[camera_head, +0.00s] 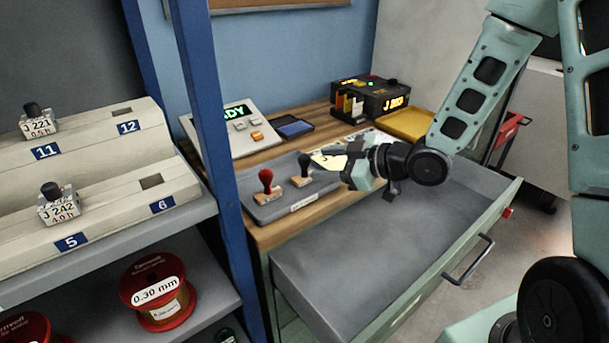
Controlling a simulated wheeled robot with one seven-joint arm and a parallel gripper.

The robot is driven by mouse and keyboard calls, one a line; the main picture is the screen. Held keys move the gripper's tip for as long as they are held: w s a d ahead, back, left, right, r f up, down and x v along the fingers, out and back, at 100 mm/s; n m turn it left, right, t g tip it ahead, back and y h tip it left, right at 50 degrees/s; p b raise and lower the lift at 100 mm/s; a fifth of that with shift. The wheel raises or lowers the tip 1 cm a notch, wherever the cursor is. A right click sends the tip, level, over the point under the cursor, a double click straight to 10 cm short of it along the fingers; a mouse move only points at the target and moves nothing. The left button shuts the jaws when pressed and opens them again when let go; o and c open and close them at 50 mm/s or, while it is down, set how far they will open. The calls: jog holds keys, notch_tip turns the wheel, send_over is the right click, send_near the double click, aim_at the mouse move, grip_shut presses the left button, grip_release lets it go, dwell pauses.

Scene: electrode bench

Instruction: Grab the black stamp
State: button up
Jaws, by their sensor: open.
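The black stamp (304,168) stands upright on a grey stamp tray (262,212) on the wooden bench top. It has a dark handle and a light wooden base. A red-handled stamp (267,184) stands to its left on the same tray. My gripper (326,155) reaches in from the right, roughly level with the black stamp's handle and just to its right. It is open, with nothing seen between the fingers. The fingertips are small and dark, so whether they touch the handle cannot be told.
An open, empty grey drawer (345,285) juts out below the bench. A blue shelf post (215,130) stands left of the tray. A display console (235,135), a dark ink pad (294,128), a black device (372,100) and a yellow tray (408,124) sit behind.

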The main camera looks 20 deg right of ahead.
aim_at(310, 160)
jog(key=shift+r+p+x, duration=0.15)
jog(key=shift+p+x, duration=0.1)
jog(key=shift+x, duration=1.3)
jog(key=shift+r+p+x, duration=0.15)
jog(key=shift+p+x, duration=0.1)
jog(key=shift+x, duration=1.3)
jog(key=shift+w, duration=0.2)
jog(key=c, duration=1)
